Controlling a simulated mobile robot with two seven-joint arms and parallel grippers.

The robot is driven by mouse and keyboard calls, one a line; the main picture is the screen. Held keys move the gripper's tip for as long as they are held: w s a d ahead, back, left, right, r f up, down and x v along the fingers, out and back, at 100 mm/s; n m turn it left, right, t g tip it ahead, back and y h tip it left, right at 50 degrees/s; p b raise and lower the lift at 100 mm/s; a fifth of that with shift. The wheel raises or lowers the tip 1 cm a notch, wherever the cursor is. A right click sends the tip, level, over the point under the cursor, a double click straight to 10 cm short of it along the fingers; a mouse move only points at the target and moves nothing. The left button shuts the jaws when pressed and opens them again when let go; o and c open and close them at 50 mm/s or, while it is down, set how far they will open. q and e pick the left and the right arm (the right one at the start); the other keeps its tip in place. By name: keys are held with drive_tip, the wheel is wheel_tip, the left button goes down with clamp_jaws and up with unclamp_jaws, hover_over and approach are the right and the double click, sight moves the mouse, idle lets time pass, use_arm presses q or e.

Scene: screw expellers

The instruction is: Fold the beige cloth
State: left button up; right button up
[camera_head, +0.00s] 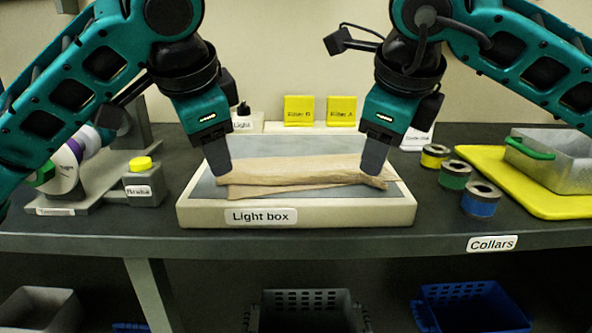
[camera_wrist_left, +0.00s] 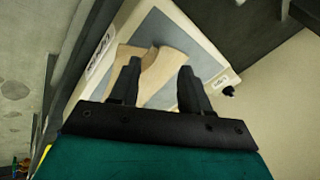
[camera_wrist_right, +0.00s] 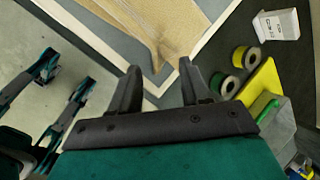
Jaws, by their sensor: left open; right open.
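The beige cloth (camera_head: 300,172) lies on the grey top of the light box (camera_head: 340,218), spread wide and short with uneven layers, so it looks partly folded. Its right end is bunched to a narrow tip. My left gripper (camera_head: 218,170) is at the cloth's left end. In the left wrist view its open fingers (camera_wrist_left: 157,85) have the cloth (camera_wrist_left: 160,72) beyond and between them. My right gripper (camera_head: 374,165) is at the cloth's right end. In the right wrist view its open fingers (camera_wrist_right: 160,85) are near the cloth's narrow tip (camera_wrist_right: 158,60). I cannot tell whether either touches it.
Three collars, yellow (camera_head: 434,156), green (camera_head: 454,174) and blue (camera_head: 481,199), stand right of the light box. A yellow mat (camera_head: 480,165) bears a metal tray (camera_head: 560,155). A grey bottle (camera_head: 144,185) with a yellow cap stands at left. Yellow filter blocks (camera_head: 299,110) stand behind.

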use_arm(q)
drive_tip(key=s+v, duration=0.1)
drive_tip(key=v, duration=0.6)
drive_tip(key=shift+f, duration=0.35)
use_arm(e)
drive_tip(key=s+v, duration=0.1)
drive_tip(key=v, duration=0.6)
drive_tip(key=shift+f, duration=0.35)
use_arm(q)
drive_tip(key=shift+c, duration=0.3)
use_arm(e)
drive_tip(key=shift+c, duration=0.3)
